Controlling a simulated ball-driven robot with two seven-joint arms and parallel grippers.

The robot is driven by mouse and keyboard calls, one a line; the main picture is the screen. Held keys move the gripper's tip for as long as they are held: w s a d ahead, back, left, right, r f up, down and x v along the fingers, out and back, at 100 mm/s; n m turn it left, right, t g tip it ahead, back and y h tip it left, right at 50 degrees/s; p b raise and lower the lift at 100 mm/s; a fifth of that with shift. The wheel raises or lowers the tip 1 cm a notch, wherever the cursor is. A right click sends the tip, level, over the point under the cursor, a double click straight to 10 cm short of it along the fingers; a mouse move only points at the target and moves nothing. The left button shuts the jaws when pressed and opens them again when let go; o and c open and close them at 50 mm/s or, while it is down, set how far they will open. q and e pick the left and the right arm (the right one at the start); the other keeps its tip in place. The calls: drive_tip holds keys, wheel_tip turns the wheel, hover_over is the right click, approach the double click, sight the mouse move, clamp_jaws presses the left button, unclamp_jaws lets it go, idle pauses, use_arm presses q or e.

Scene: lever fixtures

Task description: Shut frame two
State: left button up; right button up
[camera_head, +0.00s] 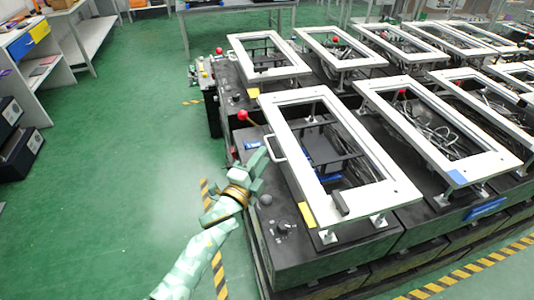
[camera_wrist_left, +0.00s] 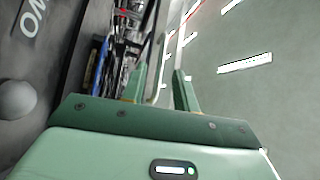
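The nearest white rectangular frame (camera_head: 375,150) sits raised above its black base (camera_head: 290,262), with a grab handle (camera_head: 273,148) on its left side. My left gripper (camera_head: 261,163) is beside the frame's left side, close to the handle; contact cannot be told. My right gripper is not in view.
A red-knobbed lever (camera_head: 243,115) stands just behind the handle. More white frames stand behind and to the right, including one with a blue patch (camera_head: 457,177). A dark knob (camera_head: 283,227) is on the near base. Green floor (camera_head: 120,130) is open at left.

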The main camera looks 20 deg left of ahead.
use_arm(q)
drive_tip(key=x, duration=0.3)
drive_tip(key=shift+w+d, duration=0.1)
drive_tip(key=shift+w, duration=0.05)
clamp_jaws()
wheel_tip(320, 180, up, 2)
drive_tip(key=shift+r+p, duration=0.1)
drive_tip(key=shift+p, duration=0.6)
unclamp_jaws()
drive_tip(key=p+v, duration=0.1)
drive_tip(key=v, duration=1.5)
drive_tip(key=shift+p, duration=0.4)
